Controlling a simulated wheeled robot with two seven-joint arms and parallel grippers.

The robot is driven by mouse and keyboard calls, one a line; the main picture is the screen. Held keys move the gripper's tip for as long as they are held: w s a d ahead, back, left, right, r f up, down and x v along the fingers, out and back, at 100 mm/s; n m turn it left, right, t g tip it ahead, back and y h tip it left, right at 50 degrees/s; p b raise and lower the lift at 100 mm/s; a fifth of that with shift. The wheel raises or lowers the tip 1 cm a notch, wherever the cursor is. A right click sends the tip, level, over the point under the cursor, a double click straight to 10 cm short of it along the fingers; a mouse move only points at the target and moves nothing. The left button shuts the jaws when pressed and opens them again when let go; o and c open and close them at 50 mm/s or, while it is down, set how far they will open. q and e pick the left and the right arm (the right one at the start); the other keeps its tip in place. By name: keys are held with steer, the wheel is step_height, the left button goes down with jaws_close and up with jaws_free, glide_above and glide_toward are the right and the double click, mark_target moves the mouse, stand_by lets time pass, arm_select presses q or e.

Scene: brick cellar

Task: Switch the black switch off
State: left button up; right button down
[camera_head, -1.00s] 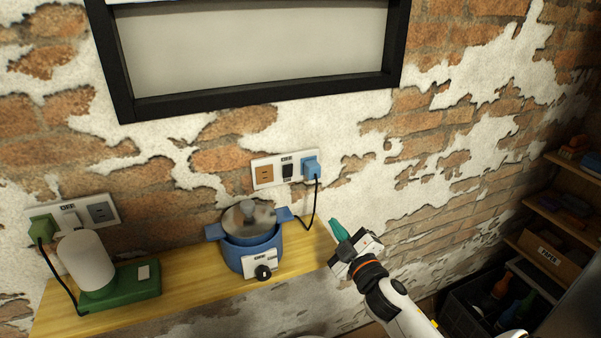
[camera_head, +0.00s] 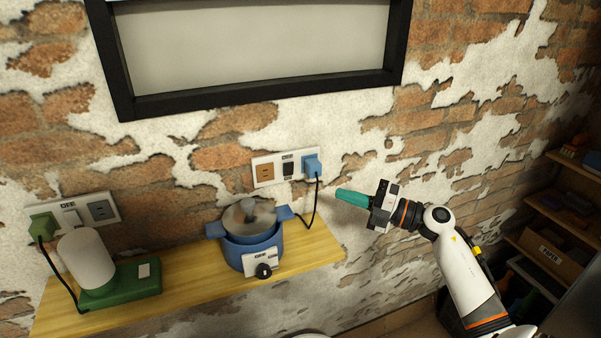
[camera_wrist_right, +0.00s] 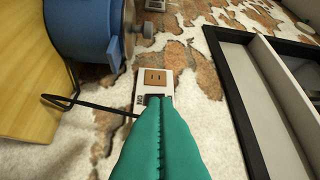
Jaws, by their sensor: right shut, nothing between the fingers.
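The black switch (camera_head: 288,169) sits in the middle of a white wall plate (camera_head: 262,183), between a brown socket (camera_head: 266,173) and a blue plug (camera_head: 312,166). My right gripper (camera_head: 340,195) has teal fingers, shut and empty. It is to the right of the plate and a little lower in the head view, apart from it, and its fingers point left. In the right wrist view the closed fingers (camera_wrist_right: 160,105) cover most of the plate. The brown socket shows above the tips in that view (camera_wrist_right: 155,77), and the switch is mostly hidden. My left gripper is out of view.
A blue pot (camera_head: 252,253) with a lid stands on a wooden shelf (camera_head: 190,270) below the plate. A black cord (camera_head: 315,205) hangs from the blue plug. A green-based lamp (camera_head: 120,285) and a second wall plate are at left. Storage shelves (camera_head: 560,210) stand at right.

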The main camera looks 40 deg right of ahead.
steer(key=p, duration=0.4)
glide_toward(285, 167)
steer(key=s+a+x, duration=0.1)
steer(key=x, duration=0.4)
steer(key=shift+w+d, duration=0.25)
steer(key=shift+w, duration=0.6)
steer(key=shift+w+r+p, duration=0.1)
steer(key=shift+r+p, duration=0.25)
steer(key=shift+p, duration=0.4)
steer(key=shift+f, duration=0.25)
